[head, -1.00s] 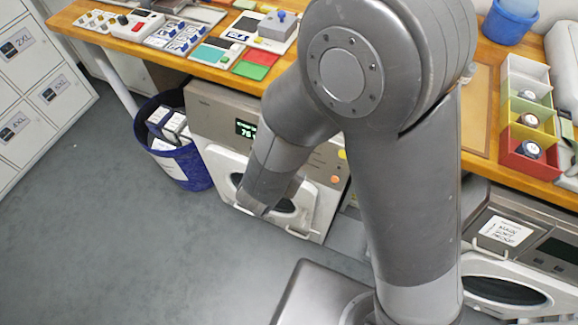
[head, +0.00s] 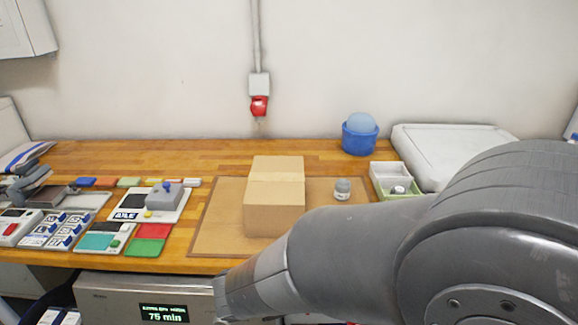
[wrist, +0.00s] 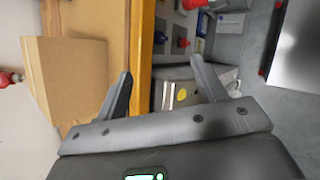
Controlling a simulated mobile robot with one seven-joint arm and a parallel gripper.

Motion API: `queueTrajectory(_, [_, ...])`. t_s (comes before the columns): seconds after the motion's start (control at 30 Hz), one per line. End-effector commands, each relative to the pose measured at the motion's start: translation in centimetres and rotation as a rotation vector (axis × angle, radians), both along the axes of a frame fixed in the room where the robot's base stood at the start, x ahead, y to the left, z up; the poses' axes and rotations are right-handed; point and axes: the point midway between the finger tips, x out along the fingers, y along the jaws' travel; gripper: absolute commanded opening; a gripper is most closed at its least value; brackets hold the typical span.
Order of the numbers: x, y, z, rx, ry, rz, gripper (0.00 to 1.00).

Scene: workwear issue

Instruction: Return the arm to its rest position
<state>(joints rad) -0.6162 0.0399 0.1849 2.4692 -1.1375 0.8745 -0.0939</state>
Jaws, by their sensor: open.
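My arm reaches across the lower right of the head view, and its gripper end (head: 226,298) is at the counter's front edge, by the machine below. In the wrist view my gripper (wrist: 160,82) has its two fingers wide apart with nothing between them. The counter edge and machine front lie beyond the fingers. The fingertips are hard to make out in the head view.
A closed cardboard box (head: 272,205) stands on a brown mat (head: 215,225); it also shows in the wrist view (wrist: 75,75). A small jar (head: 342,189) is beside it.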

Motion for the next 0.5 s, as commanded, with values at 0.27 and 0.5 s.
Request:
queueTrajectory(0.27, [-2.2, -8.8, 5.5, 0.33, -0.075, -0.55, 0.64])
queueTrajectory(0.5, [-5.7, -13.2, 9.1, 0.667, -0.146, -0.959, 0.64])
